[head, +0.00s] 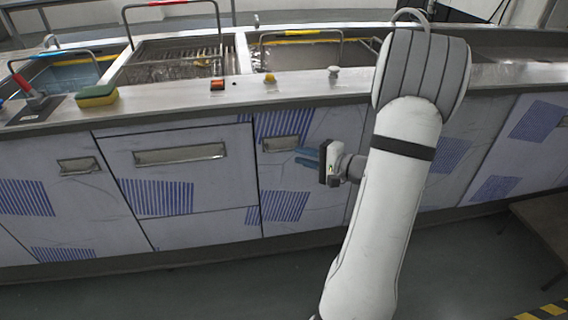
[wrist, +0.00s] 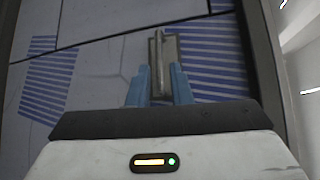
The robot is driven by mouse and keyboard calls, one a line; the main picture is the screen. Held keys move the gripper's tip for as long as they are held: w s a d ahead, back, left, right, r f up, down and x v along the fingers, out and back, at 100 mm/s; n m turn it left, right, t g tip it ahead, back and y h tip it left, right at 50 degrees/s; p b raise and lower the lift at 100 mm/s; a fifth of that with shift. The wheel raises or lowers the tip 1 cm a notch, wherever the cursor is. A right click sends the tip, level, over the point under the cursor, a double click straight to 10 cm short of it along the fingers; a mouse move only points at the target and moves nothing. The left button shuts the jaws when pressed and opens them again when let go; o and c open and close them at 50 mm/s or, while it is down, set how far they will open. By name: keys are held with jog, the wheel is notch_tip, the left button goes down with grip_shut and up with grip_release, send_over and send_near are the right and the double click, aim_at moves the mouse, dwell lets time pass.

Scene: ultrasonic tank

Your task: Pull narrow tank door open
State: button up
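The narrow tank door (head: 283,185) is a pale panel with blue hatched patches, in the middle of the cabinet front in the head view. It looks closed, flush with its neighbours. Its metal handle (head: 280,144) is a short recessed-looking bar near the top; it also shows in the wrist view (wrist: 165,50). My gripper (head: 303,157) has blue fingers and is just right of the handle in the head view. In the wrist view my gripper (wrist: 161,72) is open, with one finger on each side of the handle's near end. Contact cannot be told.
A wider door (head: 180,180) with a long handle is to the left. The counter (head: 300,87) above carries a green and yellow sponge (head: 97,95), knobs and open tanks. A brown bench (head: 545,225) stands at right. The floor (head: 200,290) in front is clear.

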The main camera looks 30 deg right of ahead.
aim_at(285, 150)
jog(key=x, duration=0.5)
jog(key=b+x, duration=0.1)
jog(key=x, duration=0.1)
jog(key=shift+w+d+f, duration=0.2)
jog(key=shift+w+f, duration=0.05)
jog(key=shift+w, duration=0.2)
jog(key=shift+c, duration=0.6)
grip_shut()
